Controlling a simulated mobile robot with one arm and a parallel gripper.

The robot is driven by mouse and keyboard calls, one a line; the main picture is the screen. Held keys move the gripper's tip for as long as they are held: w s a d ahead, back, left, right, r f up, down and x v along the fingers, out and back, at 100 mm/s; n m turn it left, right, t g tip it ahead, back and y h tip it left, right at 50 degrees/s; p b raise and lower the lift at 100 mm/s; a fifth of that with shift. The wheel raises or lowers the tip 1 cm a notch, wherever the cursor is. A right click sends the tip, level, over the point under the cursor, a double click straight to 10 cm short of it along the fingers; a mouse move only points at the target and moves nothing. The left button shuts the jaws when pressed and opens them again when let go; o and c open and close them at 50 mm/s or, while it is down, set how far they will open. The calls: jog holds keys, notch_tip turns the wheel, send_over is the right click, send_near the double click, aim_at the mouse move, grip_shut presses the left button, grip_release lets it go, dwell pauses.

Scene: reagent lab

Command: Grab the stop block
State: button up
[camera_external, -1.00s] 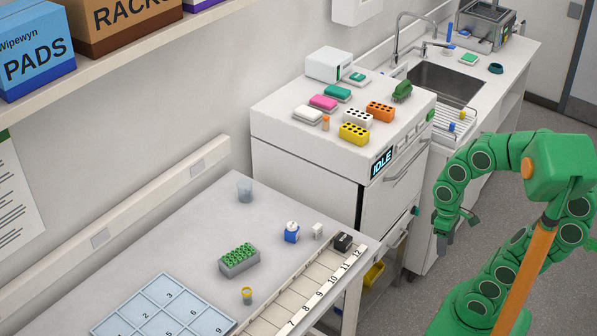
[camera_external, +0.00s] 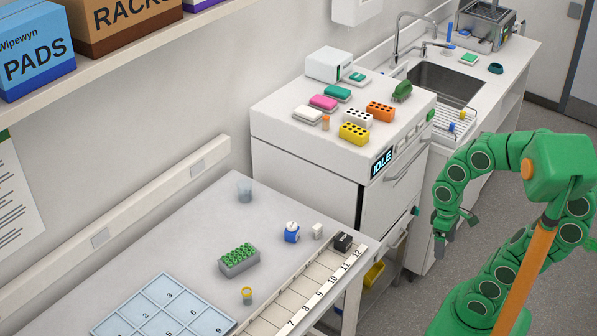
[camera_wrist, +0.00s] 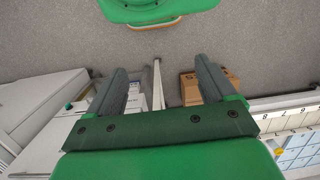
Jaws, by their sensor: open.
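A small dark block (camera_external: 343,242), which looks like the stop block, sits at the far right end of the numbered rail (camera_external: 312,300), near number 12 at the bench corner. My gripper (camera_external: 458,233) is to the right of the bench, in the air over the floor, well apart from the block. In the wrist view my gripper (camera_wrist: 160,75) has its two fingers spread with nothing between them. The dark block cannot be made out in the wrist view.
Near the block stand a small white block (camera_external: 318,231) and a blue bottle (camera_external: 292,232). A green-topped tube rack (camera_external: 239,261), a yellow-topped vial (camera_external: 247,296) and a clear beaker (camera_external: 244,190) are further left. A white cabinet (camera_external: 305,175) stands behind the bench.

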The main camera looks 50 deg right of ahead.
jog(key=shift+o, duration=0.4)
jog(key=shift+d+f+m, duration=0.1)
jog(key=shift+d+m, duration=0.2)
jog(key=shift+d, duration=0.45)
jog(key=w+a+f+m+y, duration=0.3)
jog(key=w+a+m+y, duration=0.15)
jog(key=w, duration=0.35)
jog(key=m+t+y, duration=0.3)
jog(key=m+y, duration=0.4)
jog(key=m, duration=0.4)
send_near(347, 236)
jog(key=s+a+r, duration=0.1)
jog(key=s+a, duration=0.7)
jog(key=s, duration=0.1)
jog(key=w+d+f+m+t, duration=0.1)
jog(key=w+d+m, duration=0.1)
jog(key=w+d+f+m+t, duration=0.1)
jog(key=w+d+m, duration=0.1)
jog(key=w+d+f+m+t, duration=0.1)
jog(key=w+d+m, duration=0.1)
jog(key=w+m, duration=0.1)
jog(key=shift+d+f+t+y, duration=0.1)
jog(key=shift+f+t+y, duration=0.15)
jog(key=shift+t, duration=0.15)
jog(key=shift+r+x, duration=0.1)
jog(key=shift+x, duration=1.8)
jog(key=shift+r+x, duration=0.15)
jog(key=shift+x, duration=1.8)
